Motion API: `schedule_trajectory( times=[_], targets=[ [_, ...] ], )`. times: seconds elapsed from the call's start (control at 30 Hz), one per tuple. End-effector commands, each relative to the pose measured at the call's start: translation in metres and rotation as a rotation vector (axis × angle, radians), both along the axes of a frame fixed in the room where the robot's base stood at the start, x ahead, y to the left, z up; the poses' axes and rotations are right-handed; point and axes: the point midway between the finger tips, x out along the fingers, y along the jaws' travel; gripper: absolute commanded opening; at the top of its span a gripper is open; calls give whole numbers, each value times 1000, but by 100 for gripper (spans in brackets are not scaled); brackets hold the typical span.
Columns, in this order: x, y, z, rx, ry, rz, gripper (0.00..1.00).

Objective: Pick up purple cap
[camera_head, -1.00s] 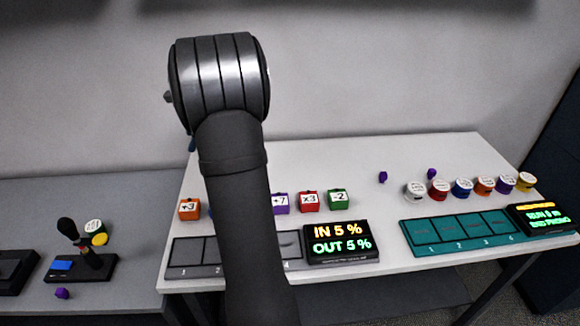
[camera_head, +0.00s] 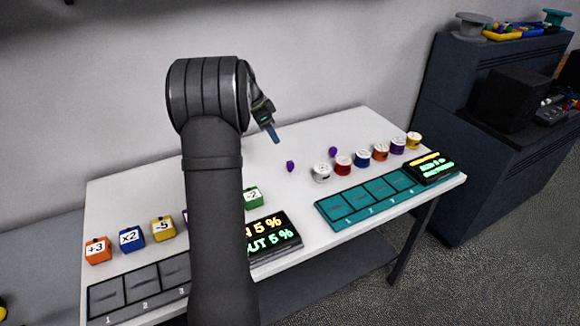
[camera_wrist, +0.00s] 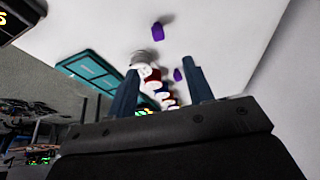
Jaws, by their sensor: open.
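Two small purple caps lie on the white table. One purple cap (camera_head: 290,166) is left of the row of round pots in the head view. The other purple cap (camera_head: 333,151) lies behind the row. Both show in the wrist view, one near the top (camera_wrist: 158,32) and one nearer the fingers (camera_wrist: 178,74). My gripper (camera_head: 272,133) is above the table, left of and behind the caps in the head view. In the wrist view its two fingers (camera_wrist: 162,90) are spread apart with nothing held between them.
Several round labelled pots (camera_head: 362,157) stand in a row behind a teal slotted tray (camera_head: 325,212). Labelled cubes (camera_head: 132,238) and a grey slotted tray (camera_head: 140,308) are at the left. A lit display (camera_head: 432,170) stands right. The table (camera_head: 300,128) is clear behind the caps.

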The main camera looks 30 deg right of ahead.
Motion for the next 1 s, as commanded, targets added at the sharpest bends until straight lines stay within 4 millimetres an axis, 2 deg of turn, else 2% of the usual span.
schedule_trajectory(
  times=[0.1, 0.4, 0.53, 0.77, 1.0],
  targets=[
    [-2, -10, -25, 1, 4, -2, 47],
    [-4, -34, -82, 3, 2, -1, 47],
    [-5, -39, -95, 2, 1, 0, 47],
    [-6, -44, -105, 2, 1, 0, 47],
    [-11, -60, -136, 2, 1, 1, 47]
  ],
)
